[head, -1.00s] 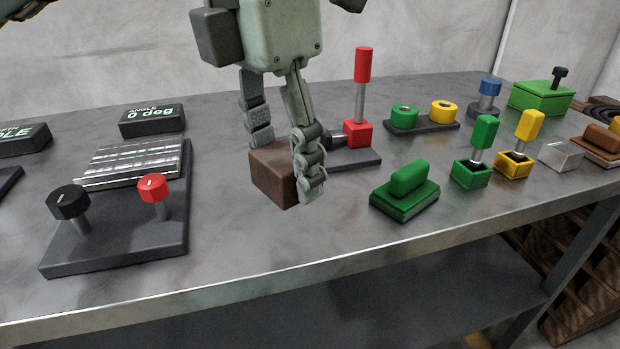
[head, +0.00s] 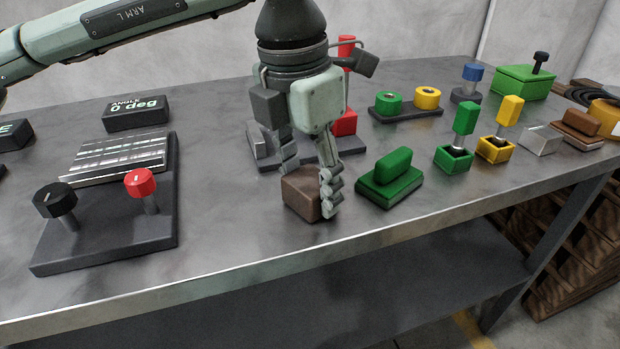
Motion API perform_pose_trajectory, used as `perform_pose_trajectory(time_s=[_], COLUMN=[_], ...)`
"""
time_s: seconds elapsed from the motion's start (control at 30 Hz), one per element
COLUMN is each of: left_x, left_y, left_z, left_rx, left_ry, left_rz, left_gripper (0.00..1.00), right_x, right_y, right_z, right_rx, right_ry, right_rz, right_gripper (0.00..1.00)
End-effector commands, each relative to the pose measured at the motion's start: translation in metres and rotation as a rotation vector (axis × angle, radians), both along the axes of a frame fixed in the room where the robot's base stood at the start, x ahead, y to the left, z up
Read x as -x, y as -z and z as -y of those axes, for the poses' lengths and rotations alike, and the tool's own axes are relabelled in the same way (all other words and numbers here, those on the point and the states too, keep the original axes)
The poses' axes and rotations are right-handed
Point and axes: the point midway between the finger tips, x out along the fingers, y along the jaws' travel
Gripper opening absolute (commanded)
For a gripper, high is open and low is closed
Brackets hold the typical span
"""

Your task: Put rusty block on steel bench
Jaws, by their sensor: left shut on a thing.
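The rusty block (head: 298,192) is a small brown cube in the middle of the head view. My left gripper (head: 308,190) points down and is shut on it, with one finger on each side. The block is at or just above the top of the steel bench (head: 240,215), near its front edge; I cannot tell whether it touches. The right finger hides part of the block's right side. My right gripper is not in view.
A green block on a green base (head: 388,182) stands close to the right of the gripper. Behind the gripper is a dark base with a red lever (head: 346,122). A dark panel with black and red knobs (head: 105,215) stands at left. Bare bench lies between panel and block.

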Motion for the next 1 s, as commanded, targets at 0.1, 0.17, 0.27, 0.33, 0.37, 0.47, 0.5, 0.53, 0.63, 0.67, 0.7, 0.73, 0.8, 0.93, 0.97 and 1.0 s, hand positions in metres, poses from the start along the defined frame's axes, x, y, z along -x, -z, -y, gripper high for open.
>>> perform_pose_trajectory(time_s=[0.1,0.17,0.27,0.33,0.37,0.47,0.5,0.53,0.63,0.67,0.7,0.73,0.8,0.93,0.97,1.0], left_x=[0.000,0.000,0.000,0.000,0.000,0.000,0.000,0.000,0.000,0.000,0.000,0.000,0.000,0.000,0.000,0.000], left_y=[0.000,0.001,0.001,0.003,0.002,0.002,0.002,0.002,0.002,0.002,0.002,0.002,0.001,-0.004,-0.008,-0.015], left_z=[0.000,0.000,0.000,0.000,0.000,0.000,0.000,0.000,0.000,0.000,0.000,0.000,0.000,0.000,0.000,-0.001], left_rx=[0.002,0.002,0.002,0.000,0.000,0.000,0.000,0.000,0.000,0.000,0.000,0.000,-0.001,0.000,0.001,0.001], left_ry=[0.000,0.000,0.000,0.000,0.000,0.000,0.000,0.000,0.000,0.000,0.000,0.000,0.000,0.000,-0.001,-0.001], left_rz=[0.001,0.001,0.001,0.000,0.000,0.000,0.000,0.000,0.000,0.000,0.000,0.000,-0.001,0.001,0.002,0.003], left_gripper=[0.00,0.00,0.00,0.52,0.56,0.68,0.72,0.72,0.72,0.72,0.72,0.72,0.72,0.72,0.72,0.72], right_x=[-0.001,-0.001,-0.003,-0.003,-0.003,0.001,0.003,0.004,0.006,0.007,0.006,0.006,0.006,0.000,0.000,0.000], right_y=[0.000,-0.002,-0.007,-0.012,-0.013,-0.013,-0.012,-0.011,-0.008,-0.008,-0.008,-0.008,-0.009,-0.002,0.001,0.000], right_z=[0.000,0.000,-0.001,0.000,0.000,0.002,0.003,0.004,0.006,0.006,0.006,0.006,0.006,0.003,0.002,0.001], right_rx=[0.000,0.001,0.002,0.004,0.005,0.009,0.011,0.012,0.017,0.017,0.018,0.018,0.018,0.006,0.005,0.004], right_ry=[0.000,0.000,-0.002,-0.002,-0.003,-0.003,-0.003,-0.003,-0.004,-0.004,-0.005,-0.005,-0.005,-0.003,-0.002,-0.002], right_rz=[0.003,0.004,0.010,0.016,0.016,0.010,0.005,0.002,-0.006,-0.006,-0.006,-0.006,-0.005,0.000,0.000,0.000], right_gripper=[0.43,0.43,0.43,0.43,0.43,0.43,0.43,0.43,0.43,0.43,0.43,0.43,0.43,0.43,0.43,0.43])
